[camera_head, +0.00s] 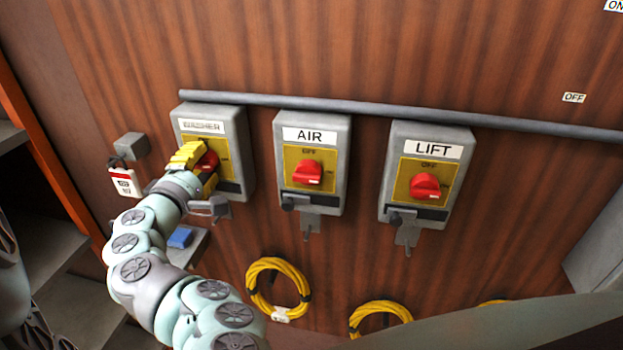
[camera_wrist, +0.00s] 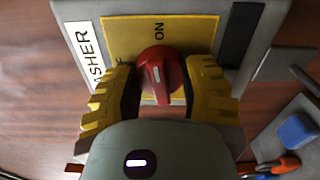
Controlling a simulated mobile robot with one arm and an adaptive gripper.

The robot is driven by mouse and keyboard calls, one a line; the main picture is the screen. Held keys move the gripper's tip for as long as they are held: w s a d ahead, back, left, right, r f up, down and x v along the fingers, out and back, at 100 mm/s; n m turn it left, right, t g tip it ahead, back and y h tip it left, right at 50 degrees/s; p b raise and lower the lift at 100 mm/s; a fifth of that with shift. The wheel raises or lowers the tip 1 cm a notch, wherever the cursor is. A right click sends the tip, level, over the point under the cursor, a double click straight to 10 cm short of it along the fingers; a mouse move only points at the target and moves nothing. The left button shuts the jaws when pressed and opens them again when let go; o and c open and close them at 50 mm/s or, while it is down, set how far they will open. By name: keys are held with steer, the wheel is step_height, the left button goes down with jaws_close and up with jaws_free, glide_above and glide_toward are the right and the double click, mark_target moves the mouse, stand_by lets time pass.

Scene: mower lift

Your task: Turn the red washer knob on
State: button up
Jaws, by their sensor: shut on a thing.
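The red washer knob (camera_head: 208,161) sits on the yellow plate of the grey box labelled WASHER (camera_head: 233,128), the leftmost of three boxes on the wall. My gripper (camera_head: 202,171) is at the box, its yellow fingers on both sides of the knob. In the wrist view my gripper (camera_wrist: 160,92) is shut on the knob (camera_wrist: 160,72), one finger at its left and one at its right. An ON label (camera_wrist: 158,36) shows above the knob; the other label is mostly hidden by the left finger.
The AIR box (camera_head: 332,153) and LIFT box (camera_head: 452,170), each with a red knob, are to the right. A grey pipe (camera_head: 380,108) runs above the boxes. Yellow cable coils (camera_head: 262,302) hang below. A blue block (camera_head: 180,237) lies on a small shelf below the washer box.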

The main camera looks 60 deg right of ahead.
steer(key=shift+s+d+f+m+b, duration=0.1)
steer(key=shift+f+m+b, duration=0.1)
steer(key=shift+m+b, duration=0.45)
steer(key=shift+r+m, duration=0.1)
steer(key=shift+m, duration=0.25)
steer(key=o, duration=1.3)
steer(key=shift+r, duration=0.1)
steer(key=shift+a, duration=0.5)
steer(key=shift+v, duration=5.55)
